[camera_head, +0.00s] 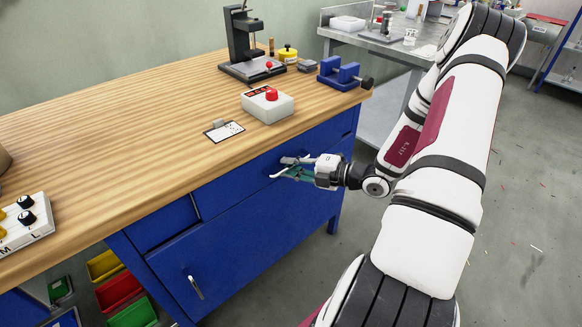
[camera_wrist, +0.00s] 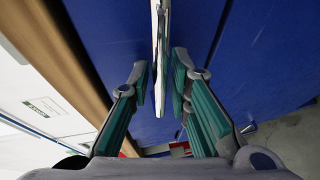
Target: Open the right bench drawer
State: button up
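The right bench drawer (camera_head: 235,188) is a blue front under the wooden top, and it looks flush with the bench. Its silver bar handle (camera_head: 297,160) is partly hidden by my gripper (camera_head: 287,172). In the wrist view the handle (camera_wrist: 160,50) runs between the two teal-backed fingers of my gripper (camera_wrist: 161,88). One finger is on each side of the bar, with a narrow gap showing at the left finger. The right finger is very close to the bar; I cannot tell if it touches.
A cabinet door with a silver handle (camera_head: 195,287) lies below the drawer. The bench top (camera_head: 120,120) holds a red-button box (camera_head: 267,106), a blue vise (camera_head: 342,75) and a black stand (camera_head: 243,45). Coloured bins (camera_head: 120,290) sit lower left. Grey floor (camera_head: 520,210) is open at right.

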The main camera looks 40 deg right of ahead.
grip_shut()
jog(key=shift+s, duration=0.1)
jog(key=s+p, duration=0.8)
jog(key=s, duration=2)
jog(key=shift+d+p, duration=0.35)
jog(key=shift+d, duration=0.1)
grip_release()
jog(key=shift+d, duration=0.1)
jog(key=v, duration=1.2)
